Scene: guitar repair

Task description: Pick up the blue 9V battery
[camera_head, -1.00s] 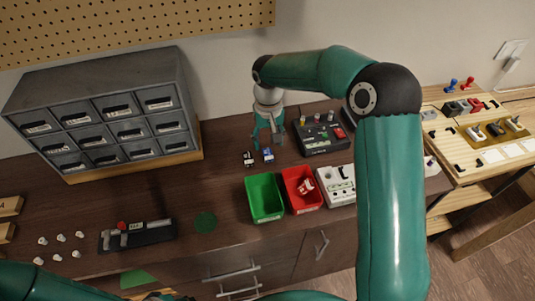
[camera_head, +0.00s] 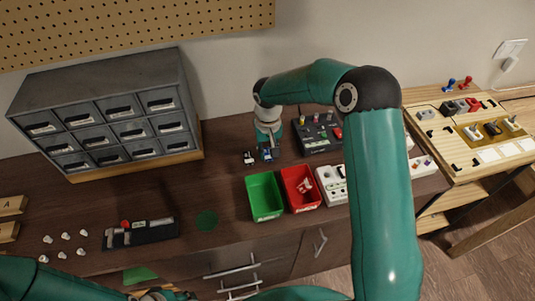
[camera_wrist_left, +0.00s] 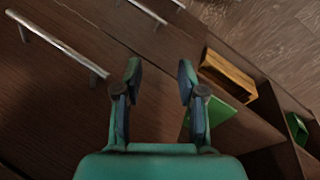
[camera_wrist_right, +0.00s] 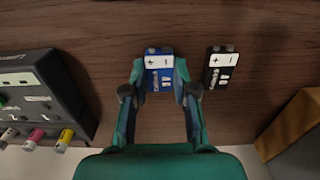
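The blue 9V battery (camera_wrist_right: 158,72) lies on the bench, with its white plus and minus label showing in the right wrist view. My right gripper (camera_wrist_right: 158,92) is open, with one finger on each side of the battery; I cannot tell whether they touch it. In the head view the battery (camera_head: 267,154) is partly hidden by the right gripper (camera_head: 267,146) above it. A black 9V battery (camera_wrist_right: 220,68) lies just beside it, outside the fingers; it also shows in the head view (camera_head: 249,157). My left gripper (camera_wrist_left: 158,85) is open and empty near the cabinet front.
A green bin (camera_head: 265,197) and a red bin (camera_head: 301,188) stand in front of the batteries. A black pedal box (camera_wrist_right: 40,95) with coloured knobs is to the side. A grey drawer cabinet (camera_head: 108,118) stands at the left. Bare bench lies between the cabinet and the bins.

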